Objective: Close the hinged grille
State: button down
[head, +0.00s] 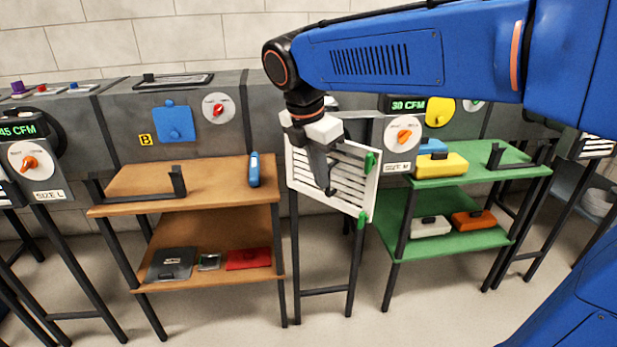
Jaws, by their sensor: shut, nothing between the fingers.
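The hinged grille (352,190) is a white slatted panel with green fittings on its right edge. It stands out at an angle from the grey duct, between the brown and green shelf units. My gripper (328,190) is shut and empty, pointing down in front of the grille's slats. It covers part of the left and middle slats. I cannot tell whether the fingertips touch the panel. The duct opening behind the grille is hidden.
A brown two-level shelf (215,178) stands left, with a blue tool (254,170) on top. A green shelf (470,172) stands close on the right, holding a yellow block (441,165). Dark stand legs are below the grille. The floor (250,322) in front is clear.

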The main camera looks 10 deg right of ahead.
jog(key=w+d+n+t+y, duration=0.1)
jog(key=w+d+n, duration=0.5)
jog(key=w+d, duration=0.3)
jog(key=shift+w+d+n, duration=0.3)
jog(key=shift+w+d, duration=0.05)
jog(key=shift+d, duration=0.3)
dwell(0.4)
